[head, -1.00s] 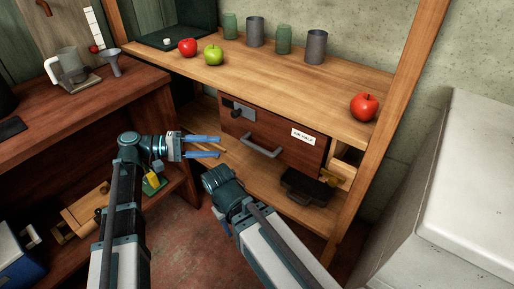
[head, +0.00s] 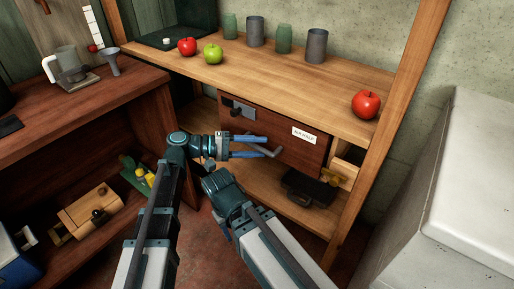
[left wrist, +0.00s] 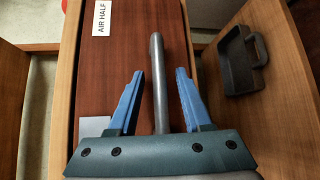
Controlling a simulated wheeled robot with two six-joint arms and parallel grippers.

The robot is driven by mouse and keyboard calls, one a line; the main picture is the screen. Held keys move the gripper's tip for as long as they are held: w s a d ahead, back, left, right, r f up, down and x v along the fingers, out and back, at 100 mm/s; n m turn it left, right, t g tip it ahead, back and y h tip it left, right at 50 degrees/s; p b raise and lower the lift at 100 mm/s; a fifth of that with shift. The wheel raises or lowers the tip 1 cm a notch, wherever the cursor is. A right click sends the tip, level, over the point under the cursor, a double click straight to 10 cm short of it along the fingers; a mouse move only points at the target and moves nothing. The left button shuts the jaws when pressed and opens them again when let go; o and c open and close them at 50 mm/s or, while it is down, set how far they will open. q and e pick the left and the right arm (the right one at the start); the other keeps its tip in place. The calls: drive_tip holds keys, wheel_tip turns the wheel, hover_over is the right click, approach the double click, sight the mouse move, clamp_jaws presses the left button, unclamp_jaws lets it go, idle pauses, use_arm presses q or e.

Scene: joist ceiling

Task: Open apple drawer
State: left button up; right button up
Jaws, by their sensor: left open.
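A reddish-brown drawer front (head: 300,154) with a white "AIR HALF" label (head: 304,135) sits under the wooden shelf that holds apples. It also fills the middle of the left wrist view (left wrist: 120,65). Its grey bar handle (left wrist: 158,85) shows between the fingers of my left gripper (left wrist: 160,76), which is open. The fingers are on either side of the bar, with gaps. In the head view my left gripper (head: 264,147) reaches the handle from the left and partly covers it. My right arm shows below it, but its gripper's fingers do not show.
A red apple (head: 187,46), a green apple (head: 213,54) and another red apple (head: 366,104) stand on the shelf (head: 290,78) with cups. A grey latch plate (head: 240,107) is at the drawer's upper left. A dark tray (head: 309,188) lies below.

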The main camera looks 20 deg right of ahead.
use_arm(q)
drive_tip(key=shift+d, duration=0.15)
drive_tip(key=shift+c, duration=0.2)
clamp_jaws()
idle(1.2)
